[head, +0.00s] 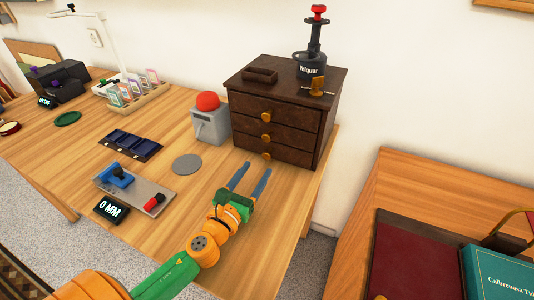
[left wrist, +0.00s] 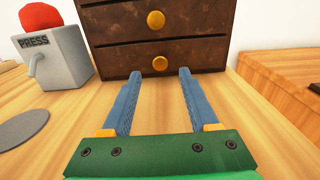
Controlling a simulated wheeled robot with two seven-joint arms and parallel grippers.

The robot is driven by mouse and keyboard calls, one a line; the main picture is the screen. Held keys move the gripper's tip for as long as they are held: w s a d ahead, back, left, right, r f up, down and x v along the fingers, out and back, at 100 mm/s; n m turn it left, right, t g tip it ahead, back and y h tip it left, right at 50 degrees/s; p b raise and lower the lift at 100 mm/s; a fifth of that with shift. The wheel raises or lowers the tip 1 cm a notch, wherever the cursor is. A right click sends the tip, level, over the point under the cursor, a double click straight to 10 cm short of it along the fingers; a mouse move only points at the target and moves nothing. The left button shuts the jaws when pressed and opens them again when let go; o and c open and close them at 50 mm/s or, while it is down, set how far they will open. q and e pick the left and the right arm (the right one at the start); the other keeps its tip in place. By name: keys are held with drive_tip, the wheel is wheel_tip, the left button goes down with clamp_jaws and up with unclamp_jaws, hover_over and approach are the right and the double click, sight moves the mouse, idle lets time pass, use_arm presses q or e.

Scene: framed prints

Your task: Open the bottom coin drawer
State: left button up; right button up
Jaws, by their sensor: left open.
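A dark brown cabinet (head: 316,142) with three drawers stands at the right end of the table, each drawer with a round gold knob. The bottom coin drawer (head: 290,158) is flush with the cabinet front, and its knob (head: 266,156) faces my left gripper. My left gripper (head: 251,180) is open and empty in front of the bottom drawer, low over the table. In the left wrist view the bottom knob (left wrist: 160,63) is centred between and beyond the two blue fingers (left wrist: 158,85), apart from them. My right gripper is not in view.
A grey press box with a red button (head: 208,101) stands left of the cabinet. A grey disc (head: 187,164) and a plate with a blue device (head: 118,177) lie further left. A black canister (head: 310,65) and a small tray (head: 260,76) sit on the cabinet top. A lower side table (head: 390,180) is at right.

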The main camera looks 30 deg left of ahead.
sight(266, 157)
use_arm(q)
drive_tip(key=w, duration=0.5)
drive_tip(key=shift+w+a, duration=0.15)
drive_tip(key=shift+w, duration=0.25)
clamp_jaws()
idle(1.0)
